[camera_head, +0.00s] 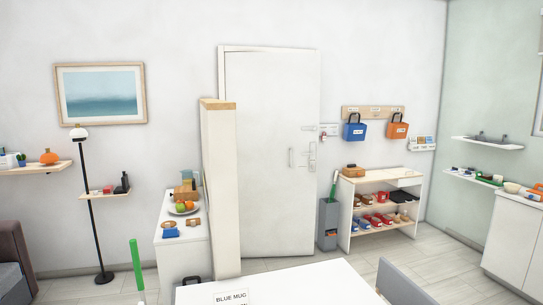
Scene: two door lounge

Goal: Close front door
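The front door (270,130) is a plain white door in a white frame, in the back wall at the middle of the head view. Neither of my grippers is in view.
The white partition (220,190) stands in front of the door's left side, beside a white cabinet (181,255) with fruit. A shoe rack (344,215) and grey bin (327,225) stand right of the door. A white table (290,285) and grey chair (402,285) fill the foreground.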

